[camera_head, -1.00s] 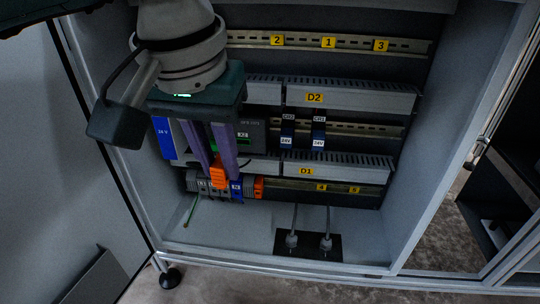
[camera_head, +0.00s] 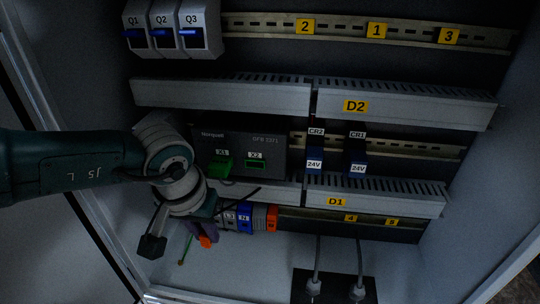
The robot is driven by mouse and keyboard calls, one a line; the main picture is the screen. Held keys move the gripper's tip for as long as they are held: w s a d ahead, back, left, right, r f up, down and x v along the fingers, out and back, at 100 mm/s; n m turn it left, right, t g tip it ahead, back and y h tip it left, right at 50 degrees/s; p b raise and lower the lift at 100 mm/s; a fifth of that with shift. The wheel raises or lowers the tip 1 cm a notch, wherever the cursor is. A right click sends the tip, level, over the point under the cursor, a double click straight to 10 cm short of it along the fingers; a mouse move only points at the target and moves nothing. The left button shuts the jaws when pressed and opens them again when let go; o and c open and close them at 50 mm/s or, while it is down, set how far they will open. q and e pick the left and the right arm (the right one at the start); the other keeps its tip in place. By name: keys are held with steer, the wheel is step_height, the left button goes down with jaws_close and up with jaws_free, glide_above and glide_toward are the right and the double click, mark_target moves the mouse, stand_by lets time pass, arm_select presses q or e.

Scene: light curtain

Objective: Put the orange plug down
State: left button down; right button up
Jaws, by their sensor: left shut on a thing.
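My left gripper (camera_head: 206,236) reaches in from the left and points down inside the cabinet, at the left end of the lower terminal row. Its purple fingers are largely hidden behind its wrist and body. It is shut on the orange plug (camera_head: 205,241), of which a small part shows at the fingertips. The plug is just left of the grey and blue terminal blocks (camera_head: 243,218), above the cabinet floor; whether it touches anything is not clear. My right gripper is not in view.
An orange end block (camera_head: 271,217) closes the terminal row. The duct D1 (camera_head: 375,198) runs above it. A thin green wire (camera_head: 185,249) is near the floor at left. Two cables rise from a black floor plate (camera_head: 336,284). The floor (camera_head: 240,265) between is mostly clear.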

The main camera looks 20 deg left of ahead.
arm_select(q)
steer(key=s+b+x, duration=0.1)
steer(key=b+x, duration=0.2)
steer(key=x, duration=0.1)
steer(key=s+b+x, duration=0.1)
steer(key=b+x, duration=0.2)
steer(key=x, duration=0.1)
steer(key=s+b+x, duration=0.1)
steer(key=b+x, duration=0.3)
steer(key=x, duration=0.1)
steer(key=shift+d+f, duration=0.3)
steer(key=shift+f, duration=0.05)
steer(key=shift+r, duration=0.2)
steer(key=shift+w+f, duration=0.1)
steer(key=shift+f, duration=0.15)
steer(key=c, duration=0.8)
jaws_free()
steer(key=shift+r, duration=0.1)
